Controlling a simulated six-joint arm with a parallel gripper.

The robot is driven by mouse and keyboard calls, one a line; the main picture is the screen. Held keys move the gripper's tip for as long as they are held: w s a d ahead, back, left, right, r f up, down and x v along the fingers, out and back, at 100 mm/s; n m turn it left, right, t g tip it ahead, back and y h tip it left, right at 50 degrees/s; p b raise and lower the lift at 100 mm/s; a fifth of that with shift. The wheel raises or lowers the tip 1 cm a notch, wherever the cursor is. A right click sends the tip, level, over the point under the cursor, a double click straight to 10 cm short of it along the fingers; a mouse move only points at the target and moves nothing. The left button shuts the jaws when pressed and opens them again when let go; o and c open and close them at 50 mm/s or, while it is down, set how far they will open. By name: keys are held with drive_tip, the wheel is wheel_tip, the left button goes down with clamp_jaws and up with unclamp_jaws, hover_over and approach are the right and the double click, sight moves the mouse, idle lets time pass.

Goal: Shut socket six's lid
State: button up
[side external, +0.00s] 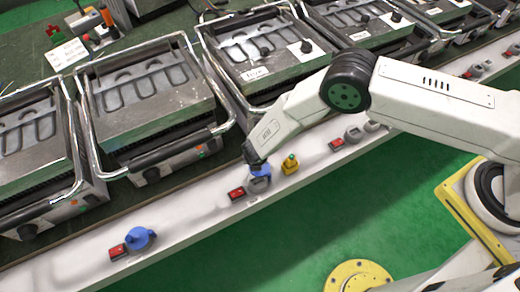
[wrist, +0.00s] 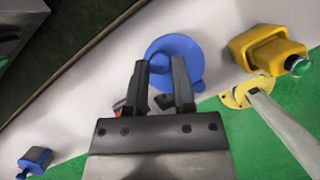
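A blue socket (side external: 262,171) sits on the white ledge under my gripper. In the wrist view its blue round part (wrist: 175,52) lies flat just beyond the fingertips, with a small blue knob on it. A grey part of the socket shows just below it in the side view. My gripper (wrist: 163,70) points down at this socket, its two dark fingers apart with a gap between them. I cannot tell whether the fingers touch the blue part. No socket number is readable, and the fingers partly hide the socket.
A yellow box with a green button (side external: 290,164) stands close right of the socket. A red switch (side external: 237,193) is on its left. Another blue socket (side external: 138,238) is further left along the ledge. Grills with metal handles (side external: 155,90) line the back.

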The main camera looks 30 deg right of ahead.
clamp_jaws()
idle(1.1)
